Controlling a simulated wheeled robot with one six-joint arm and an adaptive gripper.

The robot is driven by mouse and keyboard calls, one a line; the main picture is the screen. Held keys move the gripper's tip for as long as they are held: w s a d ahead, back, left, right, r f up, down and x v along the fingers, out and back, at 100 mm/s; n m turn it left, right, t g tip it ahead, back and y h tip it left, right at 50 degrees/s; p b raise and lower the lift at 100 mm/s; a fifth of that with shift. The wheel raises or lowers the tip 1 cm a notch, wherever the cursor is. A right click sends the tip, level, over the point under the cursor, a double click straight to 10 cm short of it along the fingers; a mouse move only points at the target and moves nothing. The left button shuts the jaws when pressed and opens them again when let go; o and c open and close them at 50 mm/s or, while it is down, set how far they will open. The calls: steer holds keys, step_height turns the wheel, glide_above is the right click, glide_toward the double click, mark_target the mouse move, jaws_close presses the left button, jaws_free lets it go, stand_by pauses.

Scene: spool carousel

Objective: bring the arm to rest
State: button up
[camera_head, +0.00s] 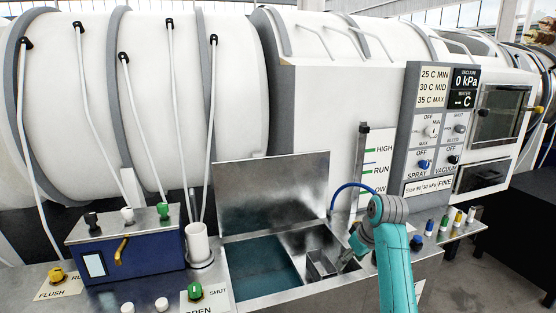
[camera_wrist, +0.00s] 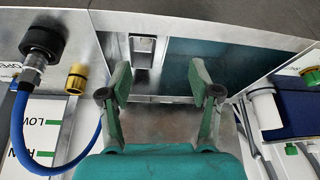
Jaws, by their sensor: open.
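My teal arm (camera_head: 396,265) rises at the right of the open metal sink and bends over at its grey joint. My gripper (camera_head: 348,255) points down toward the sink's right part. In the wrist view my gripper (camera_wrist: 160,80) has its two green-tipped fingers spread wide with nothing held between them. Beyond the fingertips are a small metal box (camera_wrist: 142,50) and the teal basin (camera_wrist: 215,62). The metal box (camera_head: 318,266) also shows in the head view, to the left of my gripper. Whether a finger touches the sink is not clear.
The sink's lid (camera_head: 270,195) stands raised behind the teal basin (camera_head: 262,264). A blue hose (camera_wrist: 97,125) curves close beside my gripper. A blue box (camera_head: 128,245) and a white cup (camera_head: 198,243) stand left. Coloured knobs (camera_head: 444,222) line the right ledge.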

steer(key=s+a+f+m+t, duration=0.1)
steer(key=s+f, duration=0.4)
steer(key=f, duration=0.6)
steer(key=s+a+f+m+t, duration=0.1)
steer(key=s+f, duration=0.4)
steer(key=f, duration=0.5)
steer(key=s+f+m+t+h, duration=0.1)
steer(key=s+f+t, duration=0.1)
steer(key=s+f, duration=0.5)
steer(key=s+f+m+t, duration=0.1)
steer(key=s+f, duration=0.1)
steer(key=s, duration=0.8)
steer(key=s+r+t+h, duration=0.1)
steer(key=s+r+t, duration=0.2)
steer(key=s, duration=1.6)
steer(key=s+r+m+t, duration=0.1)
steer(key=s+r+t, duration=0.1)
steer(key=s+r, duration=1.4)
steer(key=shift+a+r+m+t, duration=0.2)
steer(key=shift+r+m+t, duration=0.1)
steer(key=shift+r+t, duration=0.15)
